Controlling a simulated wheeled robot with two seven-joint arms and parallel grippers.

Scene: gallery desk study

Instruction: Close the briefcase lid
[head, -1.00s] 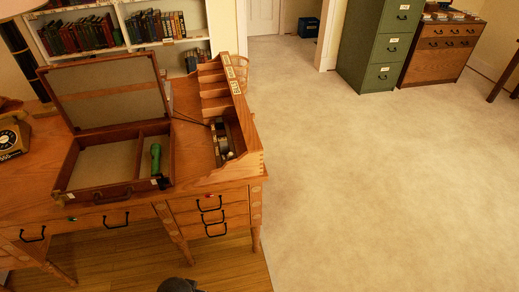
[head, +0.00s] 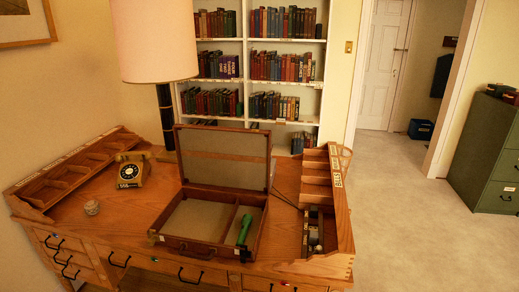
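The brown briefcase (head: 182,246) stands open on the wooden desk, its front with the handle facing me. Its lid (head: 224,158) is raised roughly upright at the back, showing a beige lining. A green object (head: 244,229) lies in the narrower right compartment. The wider left compartment looks empty. Neither of my grippers shows in the head view.
The desk (head: 105,205) also carries a yellow rotary telephone (head: 131,171), a small round item (head: 92,207), a lamp (head: 155,45) and pigeonhole organizers at left (head: 78,165) and right (head: 342,215). Bookshelves stand behind. Open floor lies right, before a green cabinet (head: 485,150).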

